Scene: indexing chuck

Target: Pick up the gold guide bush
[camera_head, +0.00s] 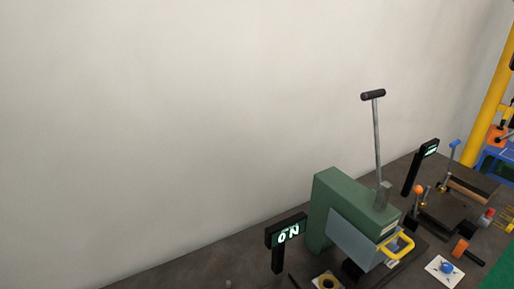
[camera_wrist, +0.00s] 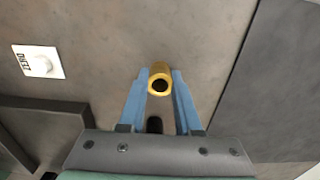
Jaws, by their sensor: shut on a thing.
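The gold guide bush (camera_wrist: 160,70) is a short gold cylinder with a dark bore, near the middle of the wrist view. My gripper (camera_wrist: 159,77) has two blue fingers, one on each side of the bush, shut on it. The bush sits between the fingertips, with its bored end facing the camera. I cannot tell whether it still touches the grey-brown surface (camera_wrist: 100,50) behind it. My gripper does not show in the head view.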

